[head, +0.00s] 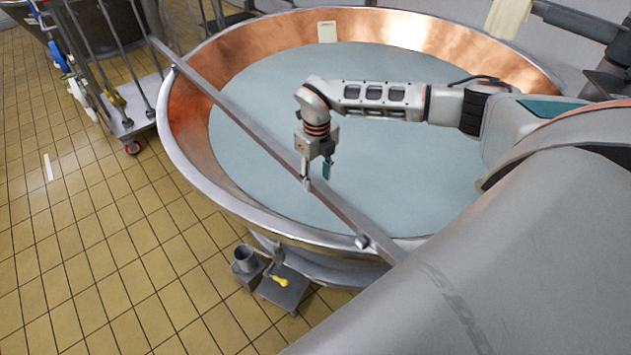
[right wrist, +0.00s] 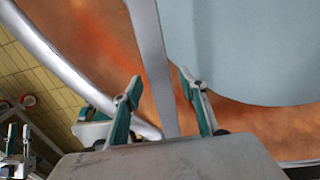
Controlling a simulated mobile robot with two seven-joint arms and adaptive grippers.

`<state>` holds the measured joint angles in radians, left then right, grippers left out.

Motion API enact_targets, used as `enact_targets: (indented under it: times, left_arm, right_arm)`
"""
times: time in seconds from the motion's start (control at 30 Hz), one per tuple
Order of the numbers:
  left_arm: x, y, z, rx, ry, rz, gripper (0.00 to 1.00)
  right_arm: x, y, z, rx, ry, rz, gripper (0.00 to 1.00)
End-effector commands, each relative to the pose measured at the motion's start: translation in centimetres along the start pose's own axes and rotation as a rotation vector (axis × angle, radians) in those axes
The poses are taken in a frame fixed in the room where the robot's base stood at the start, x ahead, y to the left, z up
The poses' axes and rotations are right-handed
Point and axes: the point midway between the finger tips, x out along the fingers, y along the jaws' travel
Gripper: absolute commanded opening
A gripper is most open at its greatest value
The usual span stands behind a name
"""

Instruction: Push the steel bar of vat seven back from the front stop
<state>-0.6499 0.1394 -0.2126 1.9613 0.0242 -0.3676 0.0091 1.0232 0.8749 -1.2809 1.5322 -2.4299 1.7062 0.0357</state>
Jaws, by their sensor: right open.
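The steel bar (head: 255,125) lies slantwise across the copper vat (head: 190,120), over its rim at far left and near right. A small round metal piece (head: 362,241) sits at the bar by the near rim; whether they touch I cannot tell. My right gripper (head: 316,178) is open over the bar, fingers pointing down. In the right wrist view the bar (right wrist: 150,60) runs between the two spread fingers (right wrist: 160,88), with a gap to each side; contact is not visible. A small teal-fingered gripper, apparently my left (right wrist: 19,140), shows at lower left there, its opening unclear.
Pale liquid (head: 400,190) fills the vat. A pale card (head: 327,32) stands at its far inner wall. A wheeled rack (head: 125,110) is at far left. A grey cup (head: 245,258) and a yellow-handled item (head: 280,281) stand below the near rim.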

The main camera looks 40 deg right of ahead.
Motion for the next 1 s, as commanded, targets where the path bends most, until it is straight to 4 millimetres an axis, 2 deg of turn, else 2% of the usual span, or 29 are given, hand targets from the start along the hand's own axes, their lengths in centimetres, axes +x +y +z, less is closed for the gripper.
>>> enact_targets:
  times: [0.1, 0.2, 0.53, 0.7, 0.87, 1.0]
  left_arm:
    - [0.0, 0.0, 0.0, 0.0, 0.0, 0.0, 0.28]
    - [0.0, 0.0, 0.0, 0.0, 0.0, 0.0, 0.28]
    - [0.0, 0.0, -0.1, 0.0, 0.0, 0.0, 0.28]
    - [0.0, 0.0, -0.1, 0.0, 0.001, 0.0, 0.28]
    - [0.0, 0.0, -0.1, 0.001, 0.001, 0.0, 0.28]
    - [0.0, -0.1, -0.2, 0.001, 0.002, 0.0, 0.28]
  right_arm:
    - [1.5, 0.1, 0.0, -0.001, 0.001, 0.002, 0.42]
    - [2.1, 0.1, 0.0, -0.001, 0.0, 0.002, 0.42]
    - [2.4, 0.1, 0.1, -0.002, -0.002, 0.002, 0.42]
    - [2.4, 0.1, 0.1, -0.002, -0.002, 0.002, 0.0]
    - [2.4, 0.0, 0.1, -0.002, -0.001, 0.002, 0.0]
    - [2.4, -0.9, 0.1, 0.0, -0.001, 0.0, 0.0]
